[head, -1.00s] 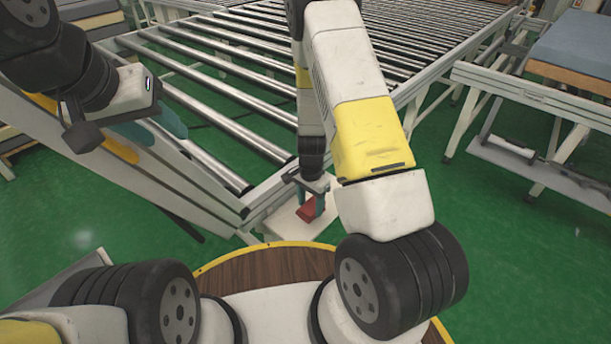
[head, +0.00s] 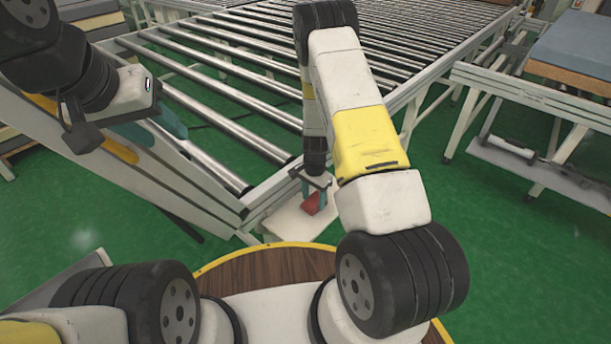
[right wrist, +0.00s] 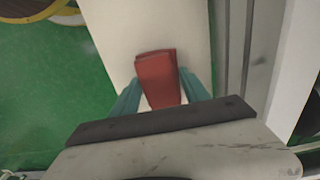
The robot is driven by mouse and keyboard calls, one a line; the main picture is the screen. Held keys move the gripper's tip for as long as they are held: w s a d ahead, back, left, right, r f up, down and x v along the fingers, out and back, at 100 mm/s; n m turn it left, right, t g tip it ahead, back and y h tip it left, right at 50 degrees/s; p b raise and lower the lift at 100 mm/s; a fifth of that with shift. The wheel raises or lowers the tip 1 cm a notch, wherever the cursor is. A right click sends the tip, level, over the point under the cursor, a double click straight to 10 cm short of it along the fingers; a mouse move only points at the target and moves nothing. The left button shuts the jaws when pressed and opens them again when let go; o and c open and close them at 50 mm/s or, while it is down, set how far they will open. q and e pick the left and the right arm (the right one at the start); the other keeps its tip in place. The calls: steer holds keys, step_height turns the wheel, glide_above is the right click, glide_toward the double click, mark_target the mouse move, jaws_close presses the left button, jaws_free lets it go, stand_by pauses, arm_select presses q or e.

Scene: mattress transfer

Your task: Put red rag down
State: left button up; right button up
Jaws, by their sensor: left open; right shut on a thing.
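The red rag (head: 311,204) is between the teal fingers of my right gripper (head: 314,202), over a white surface (head: 285,226) beside the roller conveyor. In the right wrist view the red rag (right wrist: 158,78) is folded and sits between the two fingertips of my right gripper (right wrist: 164,88), above the white surface (right wrist: 120,30). I cannot tell whether the rag touches that surface. My left gripper (head: 150,128) is open and empty at the left, beside the conveyor's slanted side frame.
The roller conveyor (head: 235,100) fills the middle and back. A grey-framed table (head: 540,100) stands at the right with a blue-grey mattress (head: 575,45) on it. Green floor (head: 470,235) is clear at the right.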

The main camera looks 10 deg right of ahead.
steer(key=o, duration=1.3)
steer(key=shift+f, duration=0.1)
step_height(320, 180, up, 12)
step_height(320, 180, up, 10)
steer(key=n+t+y, duration=0.1)
glide_above(314, 200)
steer(key=s+a, duration=0.1)
steer(key=s+a+r+n+t+y, duration=0.1)
steer(key=s+r+n+t, duration=0.3)
steer(key=r, duration=0.8)
steer(key=s+r+n, duration=0.2)
steer(key=s+r, duration=0.2)
steer(key=s, duration=0.2)
steer(key=s+r+n, duration=0.2)
steer(key=s+r, duration=0.2)
steer(key=s, duration=0.2)
steer(key=s+r+n+t, duration=0.1)
steer(key=s+r+n, duration=0.1)
steer(key=s+r, duration=0.3)
steer(key=shift+s, duration=1)
